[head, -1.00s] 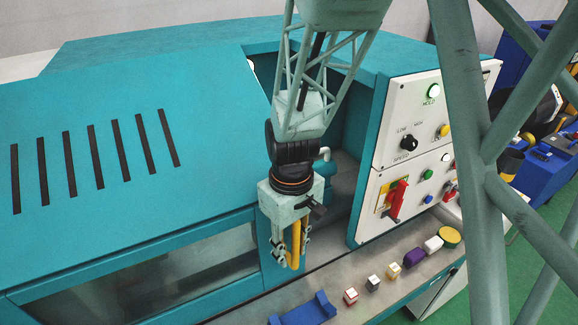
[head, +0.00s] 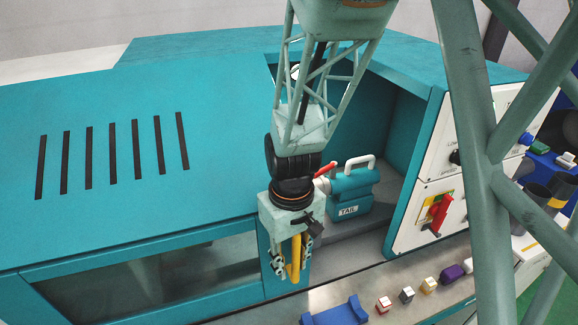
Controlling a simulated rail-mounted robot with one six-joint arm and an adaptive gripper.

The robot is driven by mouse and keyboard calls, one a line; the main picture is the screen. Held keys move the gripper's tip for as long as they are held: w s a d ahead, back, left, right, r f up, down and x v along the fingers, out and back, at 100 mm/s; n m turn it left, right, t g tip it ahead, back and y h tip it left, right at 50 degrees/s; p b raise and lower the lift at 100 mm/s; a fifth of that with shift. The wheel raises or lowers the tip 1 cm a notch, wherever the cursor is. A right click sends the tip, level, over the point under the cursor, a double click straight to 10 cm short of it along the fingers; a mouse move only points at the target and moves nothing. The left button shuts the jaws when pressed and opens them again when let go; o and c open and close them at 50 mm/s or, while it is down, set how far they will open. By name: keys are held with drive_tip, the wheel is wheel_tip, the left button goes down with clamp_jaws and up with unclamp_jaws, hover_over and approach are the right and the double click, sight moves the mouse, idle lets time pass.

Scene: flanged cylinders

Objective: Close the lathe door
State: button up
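The teal lathe door (head: 120,150) is the large sloped cover with several black slots and a window (head: 160,288) low on its front. A gap stands between its right edge and the control panel (head: 430,165), with the tailstock marked TAIL (head: 350,192) showing inside. The door's yellow handle (head: 296,258) is upright near its right edge. My gripper (head: 290,268) points down at the handle, with a finger on either side of it. I cannot tell whether the fingers press on it.
A blue cradle (head: 338,313) and several small blocks, among them a purple one (head: 451,273), lie on the ledge in front. The panel carries a red switch (head: 438,214). A pale green lattice frame (head: 470,150) crosses the right side of the view.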

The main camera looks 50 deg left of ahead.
drive_tip(key=shift+s+a, duration=0.2)
drive_tip(key=shift+s, duration=0.15)
drive_tip(key=shift+r, duration=0.25)
